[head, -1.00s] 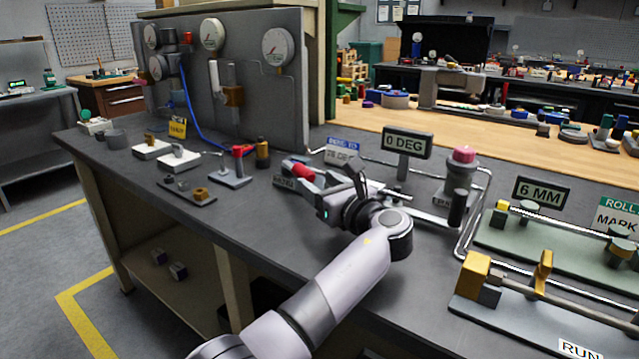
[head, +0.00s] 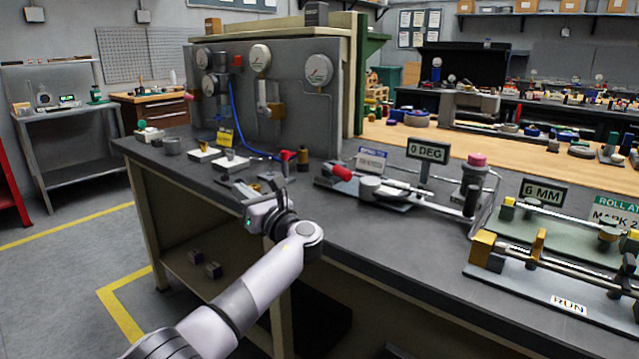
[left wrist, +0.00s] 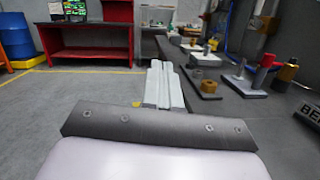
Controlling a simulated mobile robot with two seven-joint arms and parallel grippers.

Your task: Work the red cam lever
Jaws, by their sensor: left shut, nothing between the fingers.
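A red-handled lever (head: 341,173) sticks out at the left end of a bench fixture (head: 385,190) under a 0 DEG sign. A second red-topped piece (head: 287,156) stands further left; it also shows in the left wrist view (left wrist: 266,62) as an upright on a small plate. I cannot tell for certain which is the cam lever. My left gripper (head: 268,186) is over the bench's front edge, left of the fixture and apart from both red parts. In the left wrist view its fingers (left wrist: 163,84) are together and empty. My right gripper is out of view.
A dark plate with small blocks (left wrist: 204,84) lies near the bench edge. A gauge panel (head: 290,105) rises behind. A yellow-and-grey RUN fixture (head: 545,275) is at right. The bench front below the red-handled fixture is clear.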

